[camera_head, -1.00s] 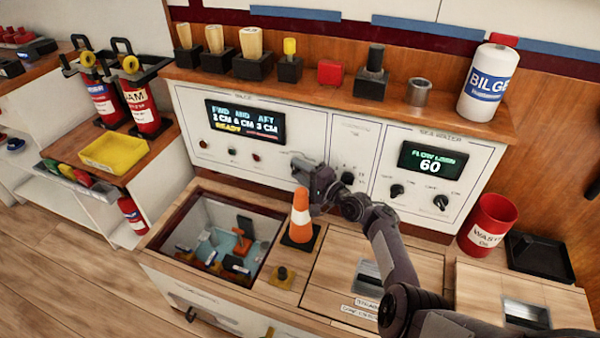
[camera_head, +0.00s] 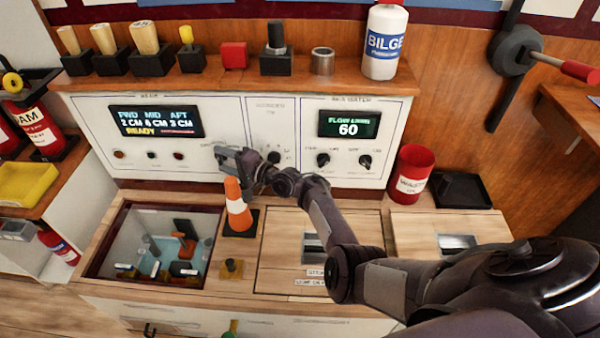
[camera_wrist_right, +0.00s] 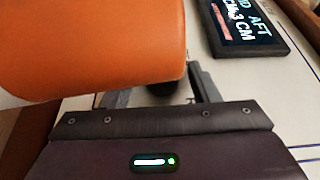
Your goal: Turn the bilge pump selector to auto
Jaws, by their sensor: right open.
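The white bilge panel (camera_head: 95,130) carries a lit display (camera_head: 157,121) with yellow "READY" text. My right gripper (camera_head: 226,158) is at the panel's lower right, just above and behind the orange cone (camera_head: 237,206). In the right wrist view its fingers (camera_wrist_right: 162,92) stand apart. A dark rounded knob (camera_wrist_right: 163,89) shows between them, partly hidden by the orange cone (camera_wrist_right: 95,45). It looks like the selector, but its pointer and labels are hidden. I cannot tell whether the fingers touch it. My left gripper is not in view.
The cone stands on the wooden counter beside an open bilge well (camera_head: 150,285). A sea water panel (camera_head: 395,115) with two knobs is to the right. A red bin (camera_head: 412,178) stands right of it.

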